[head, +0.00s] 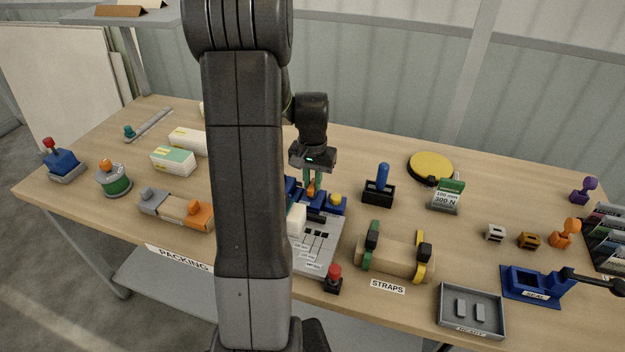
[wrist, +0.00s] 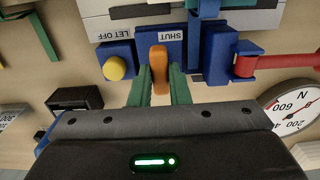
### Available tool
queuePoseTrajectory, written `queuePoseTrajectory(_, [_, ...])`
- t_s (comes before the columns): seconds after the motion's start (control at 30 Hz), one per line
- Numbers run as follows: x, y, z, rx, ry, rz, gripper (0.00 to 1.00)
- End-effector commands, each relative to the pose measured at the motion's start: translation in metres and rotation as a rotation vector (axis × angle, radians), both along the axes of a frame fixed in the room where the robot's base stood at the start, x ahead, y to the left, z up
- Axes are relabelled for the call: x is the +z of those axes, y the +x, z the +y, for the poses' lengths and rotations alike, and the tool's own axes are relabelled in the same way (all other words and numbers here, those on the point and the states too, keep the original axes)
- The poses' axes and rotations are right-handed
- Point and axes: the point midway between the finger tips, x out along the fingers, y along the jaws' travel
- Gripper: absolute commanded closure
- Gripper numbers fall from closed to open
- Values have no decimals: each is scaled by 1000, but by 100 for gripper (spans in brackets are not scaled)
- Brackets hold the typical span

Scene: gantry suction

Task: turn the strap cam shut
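The strap cam (wrist: 159,66) is a small orange lever on a blue block (wrist: 173,48); in the head view the cam (head: 311,190) shows just below my fingertips. My gripper (wrist: 162,80) has green fingers, one on each side of the cam, and they look closed against it. It points down at the cam in the head view (head: 312,182). A SHUT label (wrist: 172,32) lies beside the cam's upper end in the wrist view, and a LET OFF label (wrist: 130,12) lies further left. My arm covers part of the machine in the head view.
A yellow knob (wrist: 115,68) stands close beside the cam. A red bar (wrist: 280,61) and a round dial (wrist: 292,106) are to the right in the wrist view. A black holder with a blue handle (head: 382,176) and a strapped package (head: 394,256) stand right of the machine.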

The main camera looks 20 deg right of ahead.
Motion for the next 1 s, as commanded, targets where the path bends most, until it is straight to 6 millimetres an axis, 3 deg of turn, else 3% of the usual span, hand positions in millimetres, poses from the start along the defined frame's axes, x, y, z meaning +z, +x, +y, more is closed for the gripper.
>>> queuePoseTrajectory(0.47, [0, 0, 0, 100, 0, 0, 100])
queuePoseTrajectory(1.0, [0, 0, 0, 575, -1, -2, 100])
